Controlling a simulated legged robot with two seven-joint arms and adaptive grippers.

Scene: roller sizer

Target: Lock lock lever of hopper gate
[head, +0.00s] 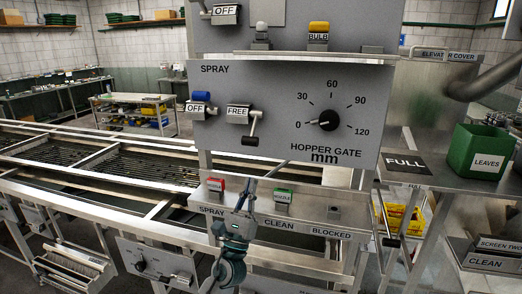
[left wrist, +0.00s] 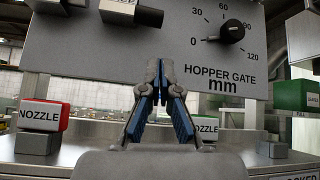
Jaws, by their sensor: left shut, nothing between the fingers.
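The hopper gate panel (head: 290,85) is grey, with a black dial knob (head: 328,120) pointing near 0; the knob also shows in the left wrist view (left wrist: 232,31). The lock lever (head: 250,141) is left of the dial, its black grip hanging down beside a block labelled FREE (head: 238,112). In the left wrist view the black grip (left wrist: 148,16) is at the top edge, above the fingertips and apart from them. My left gripper (head: 246,190) is below the panel, pointing up, shut and empty; its blue-padded fingers (left wrist: 156,70) meet at the tips. My right gripper is not in view.
A blue-topped SPRAY switch marked OFF (head: 199,107) is left of the lever. Red (head: 216,184) and green (head: 283,196) NOZZLE blocks stand on the ledge under the panel, either side of my gripper. A green LEAVES bin (head: 479,150) stands at right.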

